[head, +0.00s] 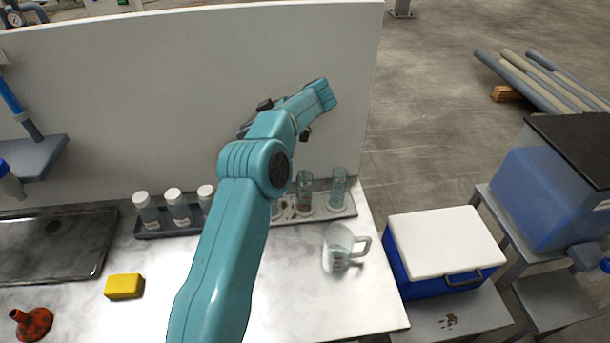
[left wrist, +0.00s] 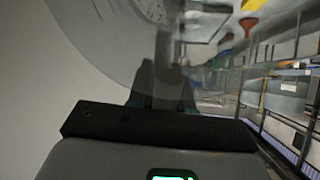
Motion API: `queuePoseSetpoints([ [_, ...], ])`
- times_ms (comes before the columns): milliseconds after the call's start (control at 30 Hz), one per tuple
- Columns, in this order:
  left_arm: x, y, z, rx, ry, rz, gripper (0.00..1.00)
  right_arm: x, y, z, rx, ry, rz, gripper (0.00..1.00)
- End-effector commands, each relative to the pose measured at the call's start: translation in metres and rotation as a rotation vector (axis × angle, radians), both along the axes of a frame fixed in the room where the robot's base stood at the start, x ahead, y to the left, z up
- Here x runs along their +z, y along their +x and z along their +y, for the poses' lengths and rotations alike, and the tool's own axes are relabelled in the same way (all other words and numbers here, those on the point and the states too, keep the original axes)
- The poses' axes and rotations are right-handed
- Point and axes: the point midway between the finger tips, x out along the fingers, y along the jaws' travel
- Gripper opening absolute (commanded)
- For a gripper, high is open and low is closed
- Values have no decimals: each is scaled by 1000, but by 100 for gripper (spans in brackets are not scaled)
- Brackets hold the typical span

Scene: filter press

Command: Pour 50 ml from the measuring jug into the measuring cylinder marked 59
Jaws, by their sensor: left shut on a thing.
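The measuring jug (head: 338,250), clear with a handle on its right, stands upright on the bench and holds some clear liquid. Clear measuring cylinders stand in the grey rack behind it, one at the right end (head: 338,190) and one left of it (head: 304,190). The number 59 cannot be read on any of them. In the left wrist view my left gripper (left wrist: 160,88) is shut on a clear, round-edged thing (left wrist: 100,38), too close and blurred to name. My right gripper is not in view.
Several white-capped bottles (head: 178,206) stand in a tray, partly behind my arm. A yellow sponge (head: 124,287) and a red funnel (head: 32,323) lie front left. A white panel (head: 150,100) closes the back. A blue cool box (head: 445,250) stands right of the bench.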

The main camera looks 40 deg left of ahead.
Motion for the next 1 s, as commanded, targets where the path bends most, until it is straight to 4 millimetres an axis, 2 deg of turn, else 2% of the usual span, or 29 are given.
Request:
queuePoseSetpoints([
  [533, 1, 0, 0, 1, 0, -1, 0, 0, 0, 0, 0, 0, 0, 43],
  [667, 6, -2, 2, 1, -24, -19, 0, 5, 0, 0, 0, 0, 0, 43],
  [733, 12, -4, 5, 2, -58, -46, 0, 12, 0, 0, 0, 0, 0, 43],
  [1000, -3, -15, 20, -1, -307, -230, 0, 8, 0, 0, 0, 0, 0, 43],
])
